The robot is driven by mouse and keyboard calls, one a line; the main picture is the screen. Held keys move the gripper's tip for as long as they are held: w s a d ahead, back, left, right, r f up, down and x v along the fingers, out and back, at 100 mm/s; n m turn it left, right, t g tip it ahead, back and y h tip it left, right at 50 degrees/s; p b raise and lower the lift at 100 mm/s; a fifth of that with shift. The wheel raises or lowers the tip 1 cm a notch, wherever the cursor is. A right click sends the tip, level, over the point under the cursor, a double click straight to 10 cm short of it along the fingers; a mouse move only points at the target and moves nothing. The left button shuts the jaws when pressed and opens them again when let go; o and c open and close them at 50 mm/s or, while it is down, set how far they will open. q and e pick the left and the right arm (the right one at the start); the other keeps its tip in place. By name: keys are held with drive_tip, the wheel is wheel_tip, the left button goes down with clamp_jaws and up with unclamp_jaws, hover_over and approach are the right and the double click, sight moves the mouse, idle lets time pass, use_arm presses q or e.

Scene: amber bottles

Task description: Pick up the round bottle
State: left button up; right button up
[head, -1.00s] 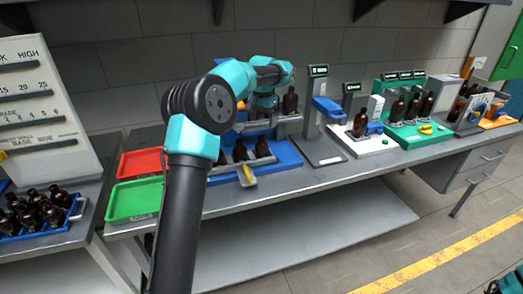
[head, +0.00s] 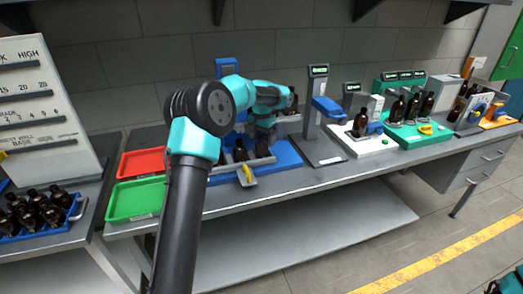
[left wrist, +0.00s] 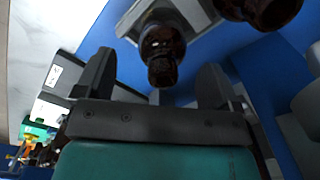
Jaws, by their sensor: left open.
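Two dark amber bottles stand in the grey holder on the blue station: the left one (head: 240,151) and the right one (head: 262,148). My left gripper (head: 262,131) is above them, pointing down and mostly hidden by my own wrist. In the left wrist view, my left gripper (left wrist: 155,85) is open, with a dark bottle (left wrist: 162,52) showing between its fingers and no clear grip on it. A second bottle (left wrist: 265,8) shows at the top right edge. I cannot tell which bottle is the round one.
Red (head: 142,163) and green (head: 135,199) trays lie to the left. A blue crate of several bottles (head: 75,212) is at far left.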

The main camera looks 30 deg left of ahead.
sight(261, 144)
use_arm(q)
drive_tip(key=shift+a+f, duration=0.15)
drive_tip(key=shift+f, duration=1.8)
drive_tip(key=shift+c, duration=0.3)
drive_tip(key=c, duration=1)
drive_tip(key=shift+r, duration=0.1)
wheel_tip(261, 144, up, 18)
